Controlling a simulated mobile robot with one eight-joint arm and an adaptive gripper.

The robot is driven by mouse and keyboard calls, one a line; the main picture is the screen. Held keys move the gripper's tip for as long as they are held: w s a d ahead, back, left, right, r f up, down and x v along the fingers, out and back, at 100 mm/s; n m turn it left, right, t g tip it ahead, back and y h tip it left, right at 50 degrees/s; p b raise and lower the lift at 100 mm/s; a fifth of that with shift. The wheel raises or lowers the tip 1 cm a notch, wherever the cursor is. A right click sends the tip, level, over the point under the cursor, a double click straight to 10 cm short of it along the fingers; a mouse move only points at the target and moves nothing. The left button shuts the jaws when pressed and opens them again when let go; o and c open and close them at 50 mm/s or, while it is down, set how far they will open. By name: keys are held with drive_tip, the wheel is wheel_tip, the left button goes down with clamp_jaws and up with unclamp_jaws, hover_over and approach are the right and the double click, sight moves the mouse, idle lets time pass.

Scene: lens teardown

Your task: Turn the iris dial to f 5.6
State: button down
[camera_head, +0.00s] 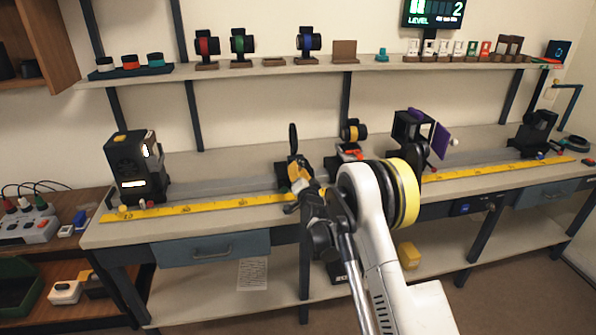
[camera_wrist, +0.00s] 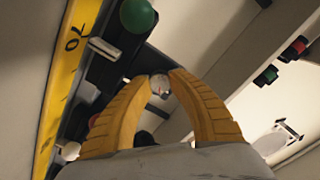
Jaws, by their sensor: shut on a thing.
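My gripper (camera_head: 299,176) is at the bench's front edge, by the yellow ruler. In the wrist view its two yellow fingers (camera_wrist: 160,78) are closed in on a small pale knob (camera_wrist: 160,86), which sits between the fingertips. A thin black upright disc on a mount (camera_head: 293,139) stands just behind my gripper. I cannot tell whether the pale knob is the iris dial, and no f-number marks are readable. A green ball-shaped knob (camera_wrist: 138,15) is close to the fingertips, on a dark rail part.
The yellow ruler (camera_head: 200,208) runs along the bench front. A black lamp box (camera_head: 135,168) stands left, a black-and-yellow lens (camera_head: 353,132) behind my arm, and a black frame with a purple panel (camera_head: 440,138) right. A shelf (camera_head: 270,70) holds several lenses. A screen (camera_head: 434,13) shows "LEVEL 2".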

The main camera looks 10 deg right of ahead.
drive_tip(key=c, duration=1.2)
unclamp_jaws()
drive_tip(key=shift+o, duration=0.2)
drive_tip(key=s, duration=1.2)
drive_tip(key=shift+r, duration=0.1)
